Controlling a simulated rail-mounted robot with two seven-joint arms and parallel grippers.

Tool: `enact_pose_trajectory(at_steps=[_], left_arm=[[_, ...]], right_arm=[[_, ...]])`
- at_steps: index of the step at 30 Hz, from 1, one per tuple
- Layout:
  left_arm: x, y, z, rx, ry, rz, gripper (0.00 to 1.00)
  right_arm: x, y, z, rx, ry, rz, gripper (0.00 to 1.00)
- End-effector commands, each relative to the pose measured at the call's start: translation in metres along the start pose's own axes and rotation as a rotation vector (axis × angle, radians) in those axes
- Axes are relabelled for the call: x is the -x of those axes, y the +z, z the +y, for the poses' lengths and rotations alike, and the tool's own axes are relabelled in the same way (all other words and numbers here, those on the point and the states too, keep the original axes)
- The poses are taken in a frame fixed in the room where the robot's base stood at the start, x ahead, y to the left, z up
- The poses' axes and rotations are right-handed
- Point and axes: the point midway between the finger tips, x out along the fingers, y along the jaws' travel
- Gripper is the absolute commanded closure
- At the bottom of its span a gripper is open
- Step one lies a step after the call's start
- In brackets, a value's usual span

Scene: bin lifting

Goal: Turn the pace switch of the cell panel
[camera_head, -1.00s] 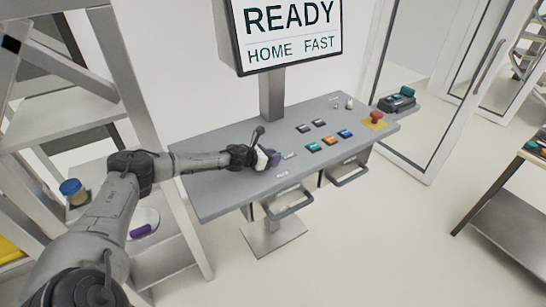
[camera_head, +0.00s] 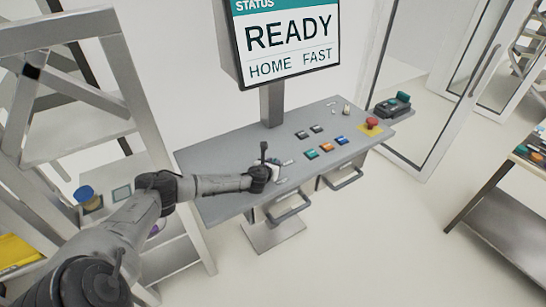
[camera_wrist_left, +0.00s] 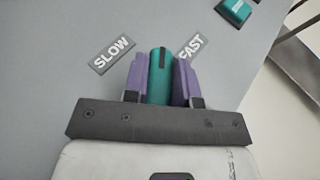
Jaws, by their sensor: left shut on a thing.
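The cell panel (camera_head: 225,205) is a grey sloped desk. Its pace switch is a teal knob (camera_wrist_left: 159,80) with a dark mark near its top end, between a SLOW label (camera_wrist_left: 111,54) on the left and a FAST label (camera_wrist_left: 191,46) on the right. My left gripper (camera_wrist_left: 160,85) has its two purple fingers on either side of the knob and is shut on it. In the head view my left gripper (camera_head: 274,172) is at the panel's front middle, and the wrist hides the knob. The screen (camera_head: 290,42) reads READY, HOME, FAST. My right gripper is not in view.
Coloured buttons (camera_head: 326,148) and a red stop button (camera_head: 372,123) sit to the right on the panel. Drawer handles (camera_head: 290,208) stick out below its front edge. A shelf rack (camera_head: 70,135) stands at left, a glass door (camera_head: 430,90) at right.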

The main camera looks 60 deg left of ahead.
Motion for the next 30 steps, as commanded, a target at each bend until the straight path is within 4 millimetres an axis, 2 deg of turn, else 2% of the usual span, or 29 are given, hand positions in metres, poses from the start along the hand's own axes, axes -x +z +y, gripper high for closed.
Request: enact_pose_trajectory(at_steps=[1,3,12,20,30], left_arm=[[0.003,0.005,-0.002,0.019,0.040,0.002,0.98],[0.002,0.005,-0.003,0.045,0.101,0.002,0.98],[0.001,0.002,-0.003,0.154,0.365,0.001,0.98],[-0.001,-0.001,-0.003,0.244,0.580,0.002,0.98],[-0.001,-0.002,-0.002,0.328,0.785,0.001,0.98]], right_arm=[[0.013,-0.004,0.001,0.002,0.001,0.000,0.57],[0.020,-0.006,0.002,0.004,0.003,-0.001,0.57],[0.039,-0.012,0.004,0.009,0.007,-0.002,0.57],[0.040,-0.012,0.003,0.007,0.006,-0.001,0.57],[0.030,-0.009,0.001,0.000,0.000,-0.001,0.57]])
